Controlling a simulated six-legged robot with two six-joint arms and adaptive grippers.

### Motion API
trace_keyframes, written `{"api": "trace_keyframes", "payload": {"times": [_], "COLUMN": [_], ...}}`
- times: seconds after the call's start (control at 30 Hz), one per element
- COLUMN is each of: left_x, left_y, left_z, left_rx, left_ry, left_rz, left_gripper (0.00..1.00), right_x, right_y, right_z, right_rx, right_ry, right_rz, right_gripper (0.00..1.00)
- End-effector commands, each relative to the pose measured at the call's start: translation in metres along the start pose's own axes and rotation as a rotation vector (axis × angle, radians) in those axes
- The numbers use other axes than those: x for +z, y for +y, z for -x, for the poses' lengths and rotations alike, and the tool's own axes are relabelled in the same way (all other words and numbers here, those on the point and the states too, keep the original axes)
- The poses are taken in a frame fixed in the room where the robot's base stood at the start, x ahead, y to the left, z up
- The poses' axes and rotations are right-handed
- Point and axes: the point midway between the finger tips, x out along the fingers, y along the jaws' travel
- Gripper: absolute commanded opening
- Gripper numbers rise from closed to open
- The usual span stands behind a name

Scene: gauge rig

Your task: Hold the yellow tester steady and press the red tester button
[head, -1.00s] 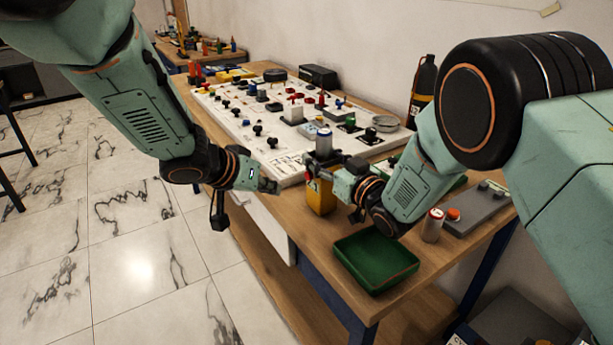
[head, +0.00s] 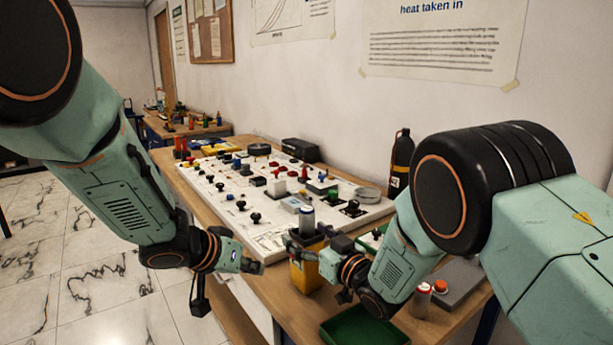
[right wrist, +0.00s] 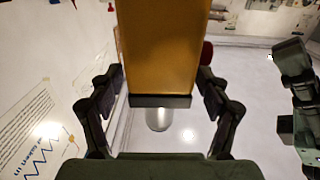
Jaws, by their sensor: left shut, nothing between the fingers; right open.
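The yellow tester (head: 304,278) stands upright at the near edge of the workbench, close to the white board, with a grey cylinder just above it. My right gripper (head: 314,243) is open, its fingers on either side of the tester; the tester's yellow body (right wrist: 162,45) fills the middle of the right wrist view between the fingers. A red part (right wrist: 207,52), probably the tester button, shows beside the tester, partly hidden by a finger. My left gripper (head: 257,267) is shut and empty, a short gap left of the tester.
The white board (head: 240,222) with several knobs and parts lies behind the grippers. A green tray (head: 365,328), a red-topped can (head: 421,300) and a grey box with an orange-red button (head: 440,287) are to the right. A black bottle (head: 400,163) stands by the wall.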

Motion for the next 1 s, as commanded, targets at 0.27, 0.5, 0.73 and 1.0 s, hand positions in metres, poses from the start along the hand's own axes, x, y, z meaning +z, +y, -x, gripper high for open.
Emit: {"api": "trace_keyframes", "payload": {"times": [0.27, 0.5, 0.73, 1.0], "left_x": [0.0, 0.0, 0.0, 0.0], "left_y": [0.0, 0.0, 0.0, 0.0], "left_z": [0.0, 0.0, 0.0, 0.0], "left_rx": [0.0, 0.0, 0.0, 0.0], "left_ry": [0.0, 0.0, 0.0, 0.0], "left_rz": [0.0, 0.0, 0.0, 0.0], "left_gripper": [0.0, 0.0, 0.0, 0.0], "right_x": [0.0, 0.0, 0.0, 0.0], "right_y": [0.001, 0.001, 0.001, 0.0], "right_z": [0.041, 0.084, 0.111, 0.116], "right_rx": [0.003, 0.004, 0.002, 0.001], "right_ry": [-0.002, -0.002, -0.001, 0.0], "right_rz": [-0.002, -0.002, -0.001, 0.0], "right_gripper": [0.77, 0.77, 0.77, 0.77]}}
